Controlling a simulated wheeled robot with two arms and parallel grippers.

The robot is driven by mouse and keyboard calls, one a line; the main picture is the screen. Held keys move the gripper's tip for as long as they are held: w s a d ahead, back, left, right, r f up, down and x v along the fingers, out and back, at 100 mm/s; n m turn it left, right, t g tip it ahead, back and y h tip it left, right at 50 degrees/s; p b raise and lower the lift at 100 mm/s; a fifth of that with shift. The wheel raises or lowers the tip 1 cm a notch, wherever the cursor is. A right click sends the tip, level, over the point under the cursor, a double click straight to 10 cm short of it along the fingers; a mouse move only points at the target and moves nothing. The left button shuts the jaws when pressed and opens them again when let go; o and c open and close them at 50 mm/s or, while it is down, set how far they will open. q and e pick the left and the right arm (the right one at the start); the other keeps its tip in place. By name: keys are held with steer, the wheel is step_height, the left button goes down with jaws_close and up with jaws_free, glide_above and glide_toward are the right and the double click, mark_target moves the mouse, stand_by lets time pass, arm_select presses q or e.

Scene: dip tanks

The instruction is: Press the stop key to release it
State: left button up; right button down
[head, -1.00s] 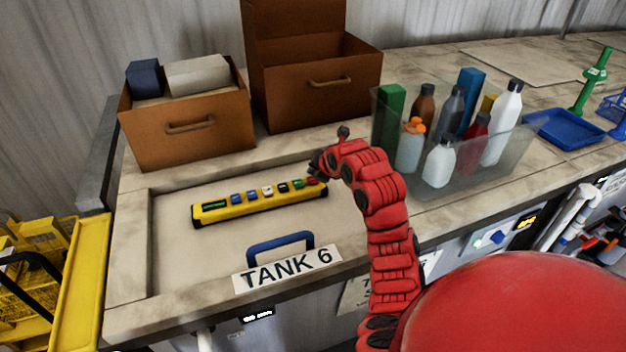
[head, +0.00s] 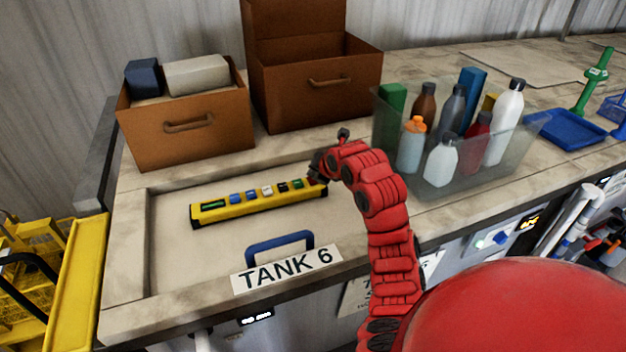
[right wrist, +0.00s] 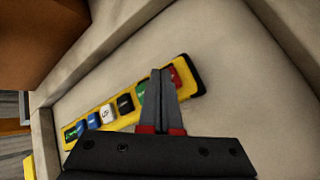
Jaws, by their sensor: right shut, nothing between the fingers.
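A yellow key strip (head: 255,206) lies on the recessed panel behind the TANK 6 label, with a row of coloured keys along its top. The red key at its right end, which looks like the stop key, shows in the right wrist view (right wrist: 176,77), partly covered by the fingers. A green key (right wrist: 141,94) is beside it. My right gripper (head: 317,177) is shut and empty, with its tips at the strip's right end. In the right wrist view its closed fingertips (right wrist: 161,73) overlap the red key; contact cannot be told. My left gripper is not in view.
A blue handle (head: 280,246) stands in front of the strip, near the TANK 6 label (head: 286,270). Two brown boxes (head: 190,143) (head: 325,98) stand behind. A clear bin (head: 440,188) of bottles is to the right of my gripper. The panel left of the strip is clear.

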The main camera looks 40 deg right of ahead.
mark_target(314, 182)
steer(key=shift+f+b, duration=0.35)
steer(key=shift+b, duration=0.05)
steer(key=shift+r, duration=0.1)
stand_by(0.6)
steer(key=shift+r+b, duration=0.3)
steer(key=shift+r, duration=0.5)
steer(key=shift+r+b, duration=0.3)
steer(key=shift+r, duration=2.2)
